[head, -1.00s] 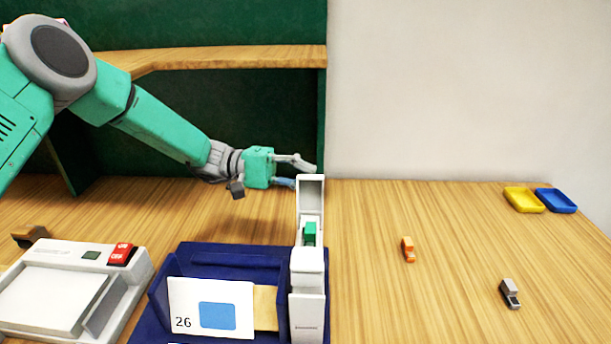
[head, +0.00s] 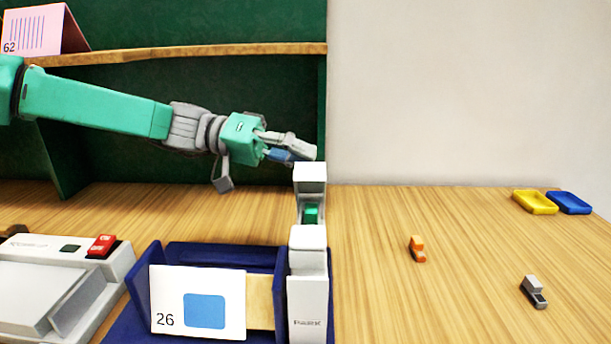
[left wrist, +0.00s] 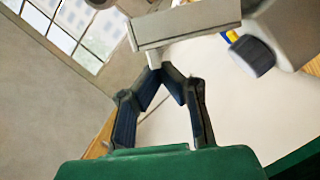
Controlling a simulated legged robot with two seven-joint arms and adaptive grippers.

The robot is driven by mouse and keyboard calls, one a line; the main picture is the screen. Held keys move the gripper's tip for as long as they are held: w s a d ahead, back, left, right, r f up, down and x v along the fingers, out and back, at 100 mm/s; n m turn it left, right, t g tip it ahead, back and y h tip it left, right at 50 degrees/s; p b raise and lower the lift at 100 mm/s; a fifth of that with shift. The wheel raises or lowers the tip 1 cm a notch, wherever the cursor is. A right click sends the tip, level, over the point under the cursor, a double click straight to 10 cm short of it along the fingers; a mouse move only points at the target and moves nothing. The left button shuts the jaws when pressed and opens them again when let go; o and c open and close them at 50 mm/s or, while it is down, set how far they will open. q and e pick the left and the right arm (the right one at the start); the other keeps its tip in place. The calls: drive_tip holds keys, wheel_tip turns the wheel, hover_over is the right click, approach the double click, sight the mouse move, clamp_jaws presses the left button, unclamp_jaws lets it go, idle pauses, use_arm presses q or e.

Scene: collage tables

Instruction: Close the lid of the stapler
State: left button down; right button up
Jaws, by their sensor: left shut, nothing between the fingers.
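The white stapler (head: 308,262) stands along the right side of the blue tray, with its lid (head: 310,178) raised upright at the far end. A green part (head: 311,214) shows between the lid and the body. My left gripper (head: 308,154) is shut and empty, its fingertips just above the top of the lid. I cannot tell whether they touch it. In the left wrist view the fingertips (left wrist: 155,72) are together below a pale grey block, which I cannot identify for sure. My right gripper is not in view.
A blue tray (head: 279,258) holds a card marked 26 (head: 198,302). A white device with a red switch (head: 102,245) stands at left. A small orange item (head: 417,249), a small grey item (head: 533,291) and yellow (head: 535,202) and blue dishes (head: 569,203) lie right, amid open table.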

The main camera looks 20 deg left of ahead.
sight(306, 169)
use_arm(q)
drive_tip(key=s+m+b, duration=0.1)
drive_tip(key=b, duration=0.1)
drive_tip(key=s+f+m+b, duration=0.1)
drive_tip(key=s+m+b, duration=0.1)
drive_tip(key=b, duration=0.1)
drive_tip(key=shift+t+y, duration=0.4)
drive_tip(key=s+m+b, duration=0.1)
drive_tip(key=b, duration=0.1)
drive_tip(key=d+m+b, duration=0.1)
drive_tip(key=b, duration=0.1)
drive_tip(key=s+f+m+t+b, duration=0.1)
drive_tip(key=b, duration=0.1)
drive_tip(key=shift+s+d+f+m+y+b, duration=0.1)
drive_tip(key=shift+s+d+m+y+b, duration=0.2)
drive_tip(key=shift+y, duration=0.1)
drive_tip(key=shift+s+a+f+m+t+b, duration=0.15)
drive_tip(key=shift+s+f+m+t+b, duration=0.3)
drive_tip(key=shift+m+b, duration=0.35)
drive_tip(key=shift+s+f+b, duration=0.1)
drive_tip(key=shift+s+b, duration=0.1)
drive_tip(key=shift+b, duration=0.15)
drive_tip(key=shift+s+d, duration=0.1)
drive_tip(key=shift+d, duration=0.1)
